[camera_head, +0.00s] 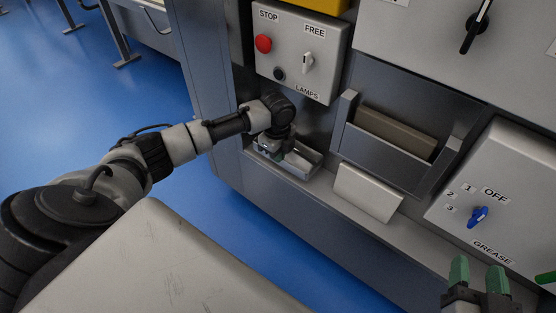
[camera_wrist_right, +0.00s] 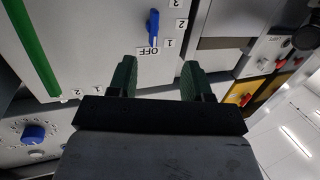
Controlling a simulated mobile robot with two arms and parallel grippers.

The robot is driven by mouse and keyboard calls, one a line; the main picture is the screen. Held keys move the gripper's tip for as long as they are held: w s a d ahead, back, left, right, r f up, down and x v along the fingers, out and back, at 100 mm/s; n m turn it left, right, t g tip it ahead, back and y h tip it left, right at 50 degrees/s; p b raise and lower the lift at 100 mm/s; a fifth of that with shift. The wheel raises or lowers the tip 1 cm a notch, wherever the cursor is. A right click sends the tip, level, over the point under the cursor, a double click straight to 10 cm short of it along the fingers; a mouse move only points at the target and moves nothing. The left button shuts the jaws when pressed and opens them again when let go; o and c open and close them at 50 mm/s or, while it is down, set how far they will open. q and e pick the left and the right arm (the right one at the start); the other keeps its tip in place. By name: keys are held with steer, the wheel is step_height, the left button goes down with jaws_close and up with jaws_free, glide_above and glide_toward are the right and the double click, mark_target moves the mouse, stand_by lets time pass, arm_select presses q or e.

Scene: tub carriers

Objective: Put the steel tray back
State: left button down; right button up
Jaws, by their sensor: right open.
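The steel tray (camera_head: 312,163) is a small grey open tray on the ledge at the left of the machine front, below the STOP/FREE box. My left gripper (camera_head: 282,152) reaches down at the tray, and its wrist hides part of it. Whether its fingers are closed on the tray's wall cannot be made out. My right gripper (camera_head: 478,270) is open and empty at the lower right, in front of the GREASE box. Its two green fingers also show apart in the right wrist view (camera_wrist_right: 157,78).
A steel holder (camera_head: 345,108) with a brown block (camera_head: 395,133) is right of the tray. A pale panel (camera_head: 368,192) stands below it. The GREASE box (camera_head: 510,175) with a blue knob (camera_head: 478,216) is at right. Blue floor (camera_head: 160,230) lies open at left.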

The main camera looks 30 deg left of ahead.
arm_select(q)
step_height(320, 180, down, 3)
steer(key=shift+w+r+b, duration=0.15)
steer(key=shift+b, duration=0.55)
arm_select(e)
steer(key=r+t, duration=0.1)
steer(key=r+t+y, duration=0.1)
steer(key=r+t, duration=0.1)
steer(key=a+r+t, duration=0.1)
steer(key=r, duration=0.1)
steer(key=shift+s+t+y, duration=0.1)
steer(key=shift+t+y, duration=0.2)
steer(key=shift+d, duration=0.1)
arm_select(q)
steer(key=c, duration=1.4)
jaws_free()
steer(key=shift+o, duration=0.2)
arm_select(e)
steer(key=shift+f, duration=0.1)
